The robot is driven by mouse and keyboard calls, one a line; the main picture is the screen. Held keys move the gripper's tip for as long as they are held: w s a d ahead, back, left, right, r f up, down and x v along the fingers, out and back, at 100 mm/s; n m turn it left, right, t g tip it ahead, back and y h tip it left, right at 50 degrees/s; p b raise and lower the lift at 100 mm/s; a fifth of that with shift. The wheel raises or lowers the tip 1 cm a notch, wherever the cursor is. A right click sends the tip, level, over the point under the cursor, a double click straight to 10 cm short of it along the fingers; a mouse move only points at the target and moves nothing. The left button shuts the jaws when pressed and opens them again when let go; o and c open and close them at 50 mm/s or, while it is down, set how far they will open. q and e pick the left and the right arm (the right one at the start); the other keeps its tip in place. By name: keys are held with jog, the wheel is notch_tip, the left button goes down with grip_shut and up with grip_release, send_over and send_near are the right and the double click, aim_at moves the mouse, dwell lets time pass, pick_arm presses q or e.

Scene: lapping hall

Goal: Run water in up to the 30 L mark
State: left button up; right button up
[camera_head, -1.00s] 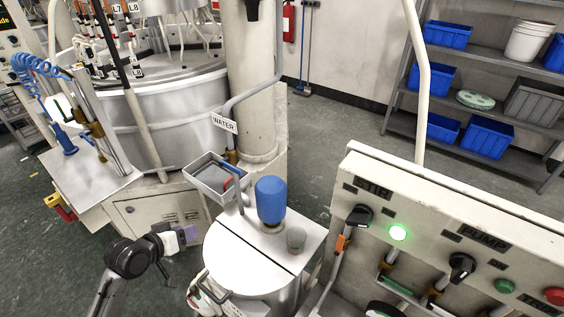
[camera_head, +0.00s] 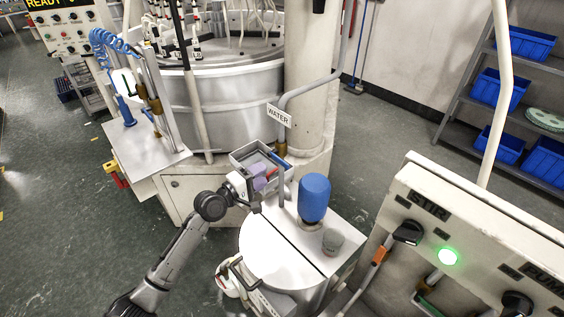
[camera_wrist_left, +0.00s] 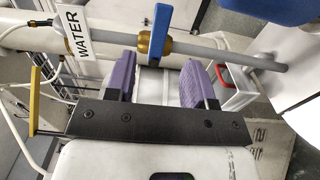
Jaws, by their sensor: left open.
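The grey water pipe (camera_head: 300,95) carries a WATER sign (camera_head: 278,116) and runs down to a brass valve (camera_head: 281,149). In the left wrist view the valve (camera_wrist_left: 150,46) has a blue lever (camera_wrist_left: 160,28) standing across the pipe. The white mixing tank (camera_head: 262,252) stands below, with a blue motor (camera_head: 314,198) on its lid. No litre mark is visible. My left gripper (camera_head: 262,182) is open beside the valve. In the wrist view its purple fingers (camera_wrist_left: 158,88) are apart, with the pipe and lever just beyond them and nothing held. My right gripper is not in view.
A grey cup (camera_head: 332,241) stands on the tank lid. The control panel (camera_head: 475,235) with a lit green lamp (camera_head: 448,256) stands at the right.

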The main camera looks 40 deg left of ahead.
aim_at(281, 163)
pick_arm(q)
jog(key=w, duration=0.3)
jog(key=w+d, duration=0.1)
jog(key=w, duration=0.4)
jog(key=shift+w+d, duration=0.2)
jog(key=shift+w, duration=0.2)
grip_shut()
